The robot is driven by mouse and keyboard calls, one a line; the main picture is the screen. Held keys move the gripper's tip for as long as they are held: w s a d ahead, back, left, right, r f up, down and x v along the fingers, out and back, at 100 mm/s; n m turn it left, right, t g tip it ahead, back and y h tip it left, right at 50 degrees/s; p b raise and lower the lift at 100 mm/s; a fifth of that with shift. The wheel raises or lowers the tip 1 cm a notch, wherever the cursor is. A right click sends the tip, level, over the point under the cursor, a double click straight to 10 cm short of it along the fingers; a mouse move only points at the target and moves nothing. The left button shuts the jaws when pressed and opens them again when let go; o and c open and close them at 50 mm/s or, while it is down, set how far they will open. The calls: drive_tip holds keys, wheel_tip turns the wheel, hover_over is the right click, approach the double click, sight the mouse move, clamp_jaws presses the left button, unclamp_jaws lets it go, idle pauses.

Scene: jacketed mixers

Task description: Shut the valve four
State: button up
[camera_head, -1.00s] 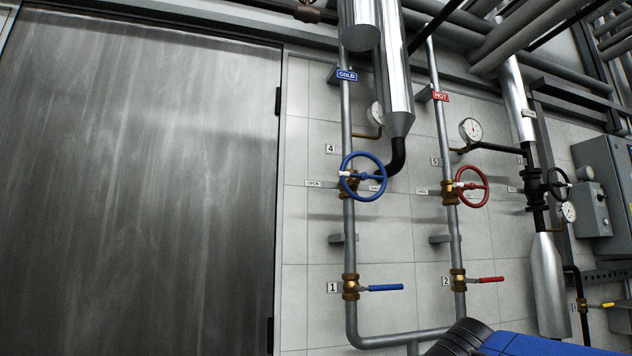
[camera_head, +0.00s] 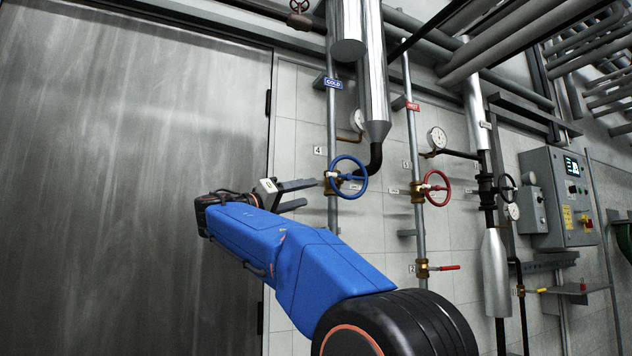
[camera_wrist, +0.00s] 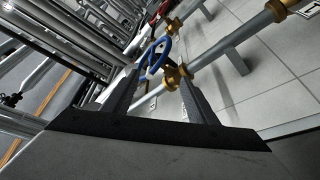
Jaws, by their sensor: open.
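Valve four is a blue handwheel (camera_head: 366,180) with a brass body, upright on the grey pipe under the COLD sign, beside a "4" label (camera_head: 318,151). My gripper (camera_head: 311,193) is open and empty, just left of the wheel, its fingers pointing right towards it. In the wrist view the blue wheel (camera_wrist: 167,50) and brass valve body (camera_wrist: 177,76) show at and beyond the fingertips (camera_wrist: 160,78). Contact cannot be told. My arm hides the lower part of the cold pipe.
A red handwheel (camera_head: 447,188) stands on the hot pipe to the right, with a red lever valve (camera_head: 445,268) below. An insulated pipe (camera_head: 376,90) and a gauge (camera_head: 357,121) are close above the blue wheel. A grey door (camera_head: 130,190) is at left; a control box (camera_head: 562,200) at right.

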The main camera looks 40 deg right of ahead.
approach(345, 179)
drive_tip(key=x, duration=0.9)
drive_tip(key=shift+f, duration=0.1)
clamp_jaws()
idle(0.3)
